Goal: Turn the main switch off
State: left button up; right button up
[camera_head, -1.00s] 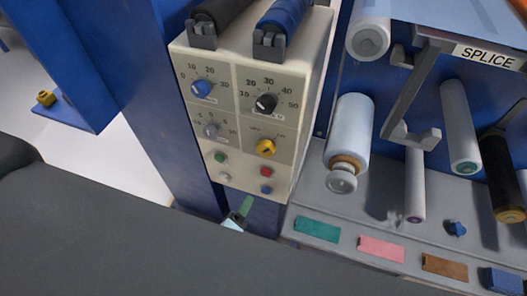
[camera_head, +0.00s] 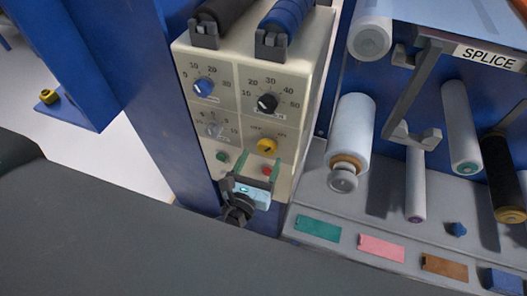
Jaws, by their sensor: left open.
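The cream control panel (camera_head: 227,114) stands at the centre, tilted in the picture. Its yellow rotary switch (camera_head: 267,146) has a dark pointer mark, and the lettering above it is too small to read. I take it as the main switch. My left gripper (camera_head: 258,157) is just below the yellow switch, in front of the panel's lower part. My right gripper is not in view.
A green button (camera_head: 223,156) and a red button (camera_head: 267,170) are close to the fingers. Film rollers (camera_head: 350,135) and a shelf (camera_head: 345,222) stand to the right.

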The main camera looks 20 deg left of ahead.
aim_at(265, 151)
pick_arm(q)
jog(key=shift+w, duration=1.8)
jog(key=c, duration=1)
